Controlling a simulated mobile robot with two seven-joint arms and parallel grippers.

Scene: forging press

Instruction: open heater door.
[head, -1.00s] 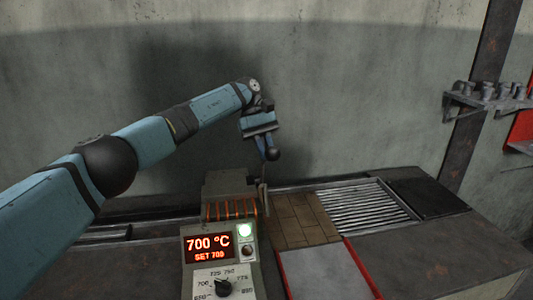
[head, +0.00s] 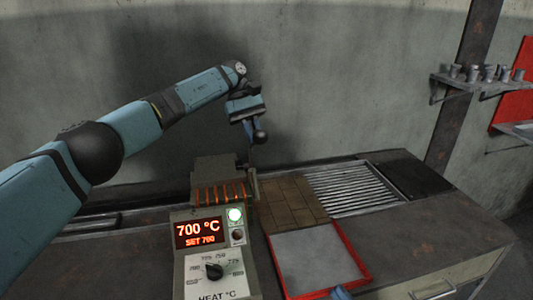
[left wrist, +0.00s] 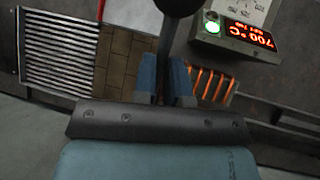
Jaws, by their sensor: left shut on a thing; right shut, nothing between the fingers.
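The heater (head: 218,170) is a grey box with orange glowing bars on its front, behind the control panel (head: 212,250) reading 700 °C. A lever with a black ball knob (head: 260,136) rises at its right side, above a thin upright plate. Whether this plate is the door, and how far it is open, I cannot tell. My left gripper (head: 248,127) is shut on the lever, below the arm's wrist. The left wrist view shows the dark rod between the blue fingers (left wrist: 165,78), with the glowing bars beside them. My right gripper (head: 341,292) barely shows at the bottom edge, shut and empty.
A red-rimmed tray (head: 312,262) lies right of the control panel, in front of brown bricks (head: 291,201). A slatted grate (head: 350,188) and dark plate (head: 414,178) lie further right. A wall shelf (head: 485,83) holds several small grey pieces. The bench's right front is clear.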

